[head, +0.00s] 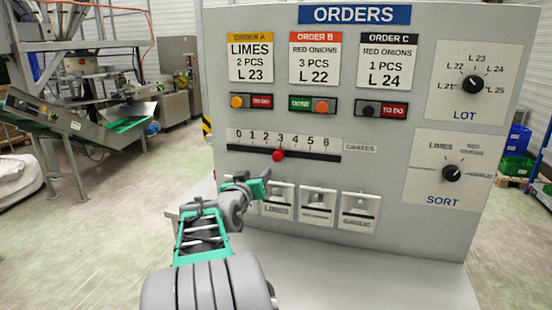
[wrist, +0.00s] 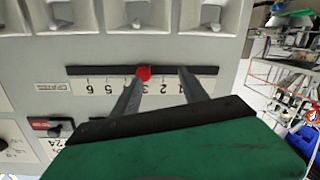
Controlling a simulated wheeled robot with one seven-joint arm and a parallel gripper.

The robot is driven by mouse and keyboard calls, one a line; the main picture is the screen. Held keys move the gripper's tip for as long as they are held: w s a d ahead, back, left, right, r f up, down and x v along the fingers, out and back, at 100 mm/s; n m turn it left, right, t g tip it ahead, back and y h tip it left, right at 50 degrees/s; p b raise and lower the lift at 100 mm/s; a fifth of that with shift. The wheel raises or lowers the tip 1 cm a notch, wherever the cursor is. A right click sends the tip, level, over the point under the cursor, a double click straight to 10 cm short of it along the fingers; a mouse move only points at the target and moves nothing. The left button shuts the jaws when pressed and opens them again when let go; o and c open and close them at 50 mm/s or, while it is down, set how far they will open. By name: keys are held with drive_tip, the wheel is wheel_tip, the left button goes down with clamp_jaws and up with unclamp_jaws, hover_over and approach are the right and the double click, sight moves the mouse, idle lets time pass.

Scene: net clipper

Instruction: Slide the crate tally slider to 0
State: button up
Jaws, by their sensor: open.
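The crate tally slider is a red knob (head: 278,155) on a dark horizontal track (head: 315,151) under a scale running from 0 to 6. The knob stands at about 3. In the wrist view, which is upside down, the knob (wrist: 143,72) shows at the tip of the left finger. My gripper (head: 260,182) is open and empty, below and left of the knob in the head view. In the wrist view its fingers (wrist: 163,74) point at the track, the right fingertip near the 1 mark. I cannot tell whether a finger touches the knob.
The LOT dial (head: 473,84) and SORT dial (head: 452,173) are on the right. The panel in front of the track is clear.

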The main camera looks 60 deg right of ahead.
sight(277, 158)
drive_tip(key=shift+m+g+h, duration=0.3)
drive_tip(key=shift+g+h, duration=0.2)
drive_tip(key=shift+h, duration=0.1)
drive_tip(key=d, duration=0.3)
drive_tip(key=s+d+r+p, duration=0.1)
drive_tip(key=d, duration=0.2)
drive_tip(key=d+r+p, duration=0.1)
drive_tip(key=d, duration=0.2)
drive_tip(key=shift+s, duration=0.4)
drive_tip(key=shift+w+d+f, duration=0.1)
drive_tip(key=shift+w+d, duration=0.05)
drive_tip(key=shift+d, duration=0.4)
drive_tip(key=shift+c, duration=0.4)
clamp_jaws()
